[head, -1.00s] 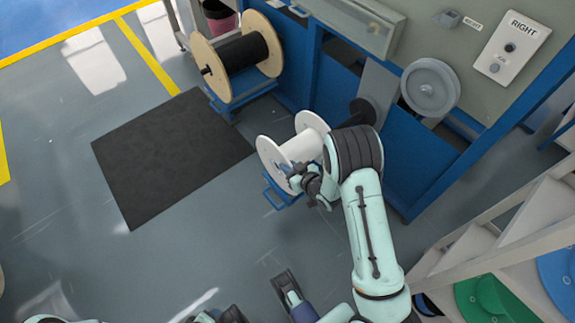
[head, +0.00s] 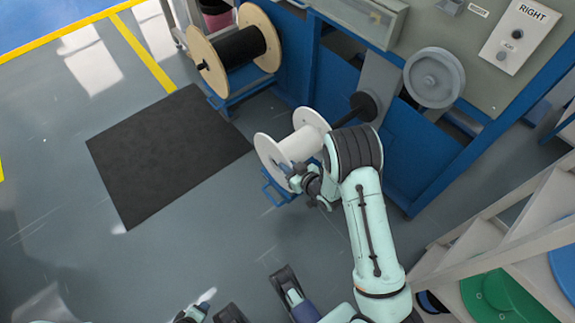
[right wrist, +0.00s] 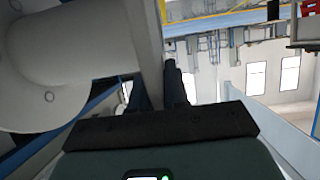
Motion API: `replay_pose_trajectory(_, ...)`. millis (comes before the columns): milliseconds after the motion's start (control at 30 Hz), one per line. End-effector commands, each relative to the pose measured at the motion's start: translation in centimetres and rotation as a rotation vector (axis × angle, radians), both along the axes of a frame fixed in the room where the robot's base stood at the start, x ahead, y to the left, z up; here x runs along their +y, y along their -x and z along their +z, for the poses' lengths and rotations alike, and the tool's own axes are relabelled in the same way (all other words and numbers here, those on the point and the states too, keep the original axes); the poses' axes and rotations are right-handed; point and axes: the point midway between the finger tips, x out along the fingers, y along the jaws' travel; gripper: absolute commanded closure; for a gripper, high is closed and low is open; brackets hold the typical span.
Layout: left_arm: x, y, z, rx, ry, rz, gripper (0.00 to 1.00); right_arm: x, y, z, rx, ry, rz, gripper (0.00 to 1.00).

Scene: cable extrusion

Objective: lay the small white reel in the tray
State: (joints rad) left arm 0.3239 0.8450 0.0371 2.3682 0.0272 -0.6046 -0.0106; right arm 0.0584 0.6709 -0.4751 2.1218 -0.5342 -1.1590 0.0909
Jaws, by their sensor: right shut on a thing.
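The white reel (head: 300,143) lies on its side near the middle of the head view, over a blue metal frame (head: 274,190). My right gripper (head: 300,178) is at the reel's near flange, shut on its rim. In the right wrist view the dark fingers (right wrist: 158,90) meet at the edge of a large white flange (right wrist: 135,40). Part of the reel's far side is hidden by my right arm. I cannot make out a clear tray in these views. My left gripper is not clearly seen.
A wooden reel with black cable (head: 238,48) sits on a blue stand. A dark mat (head: 165,155) lies on the floor. A blue and grey machine with a grey wheel (head: 434,78) stands beyond my arm. White shelving (head: 490,235) is at the right. The floor left is clear.

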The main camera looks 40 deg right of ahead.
Motion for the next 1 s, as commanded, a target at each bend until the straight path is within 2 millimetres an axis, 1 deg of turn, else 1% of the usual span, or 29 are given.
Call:
replay_pose_trajectory(33,0.05,-0.09,-0.14,-0.002,-0.001,0.001,0.41,0.05,0.46,-0.97,0.027,0.002,0.001,1.0)
replay_pose_trajectory(467,0.08,-0.14,-0.16,-0.003,-0.002,0.002,0.41,0.05,0.48,-1.0,0.028,0.002,0.001,1.0)
replay_pose_trajectory(1000,0.06,-0.12,-0.81,0.0,-0.001,0.001,0.41,0.06,0.49,-1.65,0.028,0.001,0.001,1.0)
